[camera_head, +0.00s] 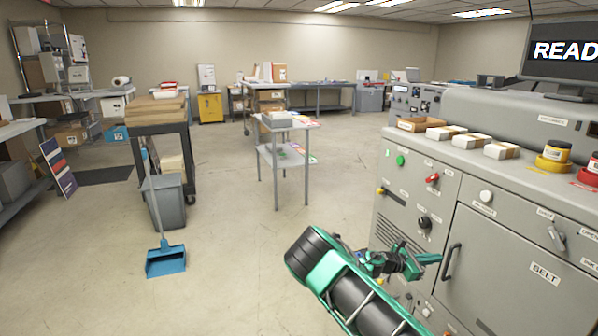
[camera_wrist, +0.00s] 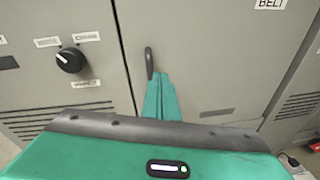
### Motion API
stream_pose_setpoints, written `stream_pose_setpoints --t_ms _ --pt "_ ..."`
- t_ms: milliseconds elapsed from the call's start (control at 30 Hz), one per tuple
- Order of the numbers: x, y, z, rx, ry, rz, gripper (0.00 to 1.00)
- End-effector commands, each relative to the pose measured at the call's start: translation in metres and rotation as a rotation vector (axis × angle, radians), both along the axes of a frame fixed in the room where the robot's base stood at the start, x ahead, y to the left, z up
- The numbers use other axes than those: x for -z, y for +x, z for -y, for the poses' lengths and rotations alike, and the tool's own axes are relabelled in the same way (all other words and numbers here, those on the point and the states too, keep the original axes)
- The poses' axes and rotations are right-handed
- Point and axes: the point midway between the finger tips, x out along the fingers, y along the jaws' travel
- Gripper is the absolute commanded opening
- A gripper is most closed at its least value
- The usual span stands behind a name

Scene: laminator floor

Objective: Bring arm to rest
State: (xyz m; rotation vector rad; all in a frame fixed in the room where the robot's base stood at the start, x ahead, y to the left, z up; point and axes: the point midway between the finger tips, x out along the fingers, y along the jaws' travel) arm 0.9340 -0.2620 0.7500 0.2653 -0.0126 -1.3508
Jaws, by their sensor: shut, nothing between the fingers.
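My arm reaches in from the lower right of the head view, in green and black. My gripper (camera_head: 434,258) is shut and empty, with its fingertips in front of the grey laminator cabinet (camera_head: 476,226). In the wrist view my gripper (camera_wrist: 160,80) shows as two green fingers pressed together. Their tips appear close below the black door handle (camera_wrist: 149,63); I cannot tell whether they touch it. In the head view the handle (camera_head: 451,262) stands just right of the fingertips.
The cabinet front carries a black knob (camera_wrist: 69,60), a red switch (camera_head: 432,178) and a green button (camera_head: 400,160). White-labelled boxes (camera_head: 501,149) and a yellow tape roll (camera_head: 552,162) lie on top. Open floor (camera_head: 235,240) lies left, with a blue dustpan (camera_head: 166,261) and grey bin (camera_head: 165,200).

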Motion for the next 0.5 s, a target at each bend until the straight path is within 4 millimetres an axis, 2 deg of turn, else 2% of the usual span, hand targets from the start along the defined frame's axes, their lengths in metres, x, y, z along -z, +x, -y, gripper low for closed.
stream_pose_setpoints --t_ms 33,200,500 --pt "-0.009 -0.012 0.012 0.053 0.051 0.038 0.00" --pt "-0.030 -0.055 0.041 0.226 0.204 0.167 0.00" --pt "-0.061 -0.132 0.065 0.524 0.445 0.385 0.00"
